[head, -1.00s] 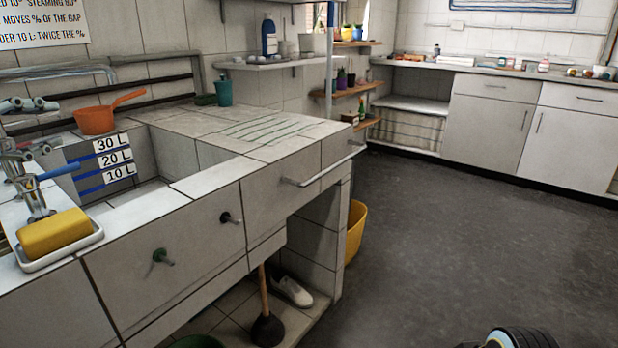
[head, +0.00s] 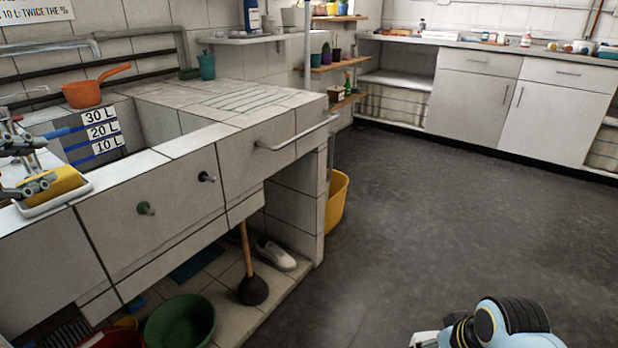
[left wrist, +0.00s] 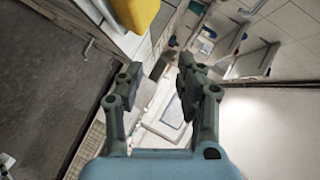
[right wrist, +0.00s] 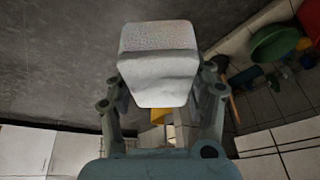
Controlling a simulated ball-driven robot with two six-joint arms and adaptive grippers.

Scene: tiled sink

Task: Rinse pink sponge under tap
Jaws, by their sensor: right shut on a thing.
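In the head view only part of my right arm shows at the bottom, and the block is out of frame. My left gripper (head: 38,165) is open and empty at the left edge, by the yellow sponge (head: 62,183) in its white dish. Its spread fingers also show in the left wrist view (left wrist: 158,85). A grey pipe with a down-bent end (head: 94,46), perhaps the tap, is above the tiled sink (head: 155,122).
An orange saucepan (head: 82,94) sits on the sink's back edge. A plunger (head: 252,288) and green basin (head: 180,322) are below. The floor (head: 430,215) at right is clear.

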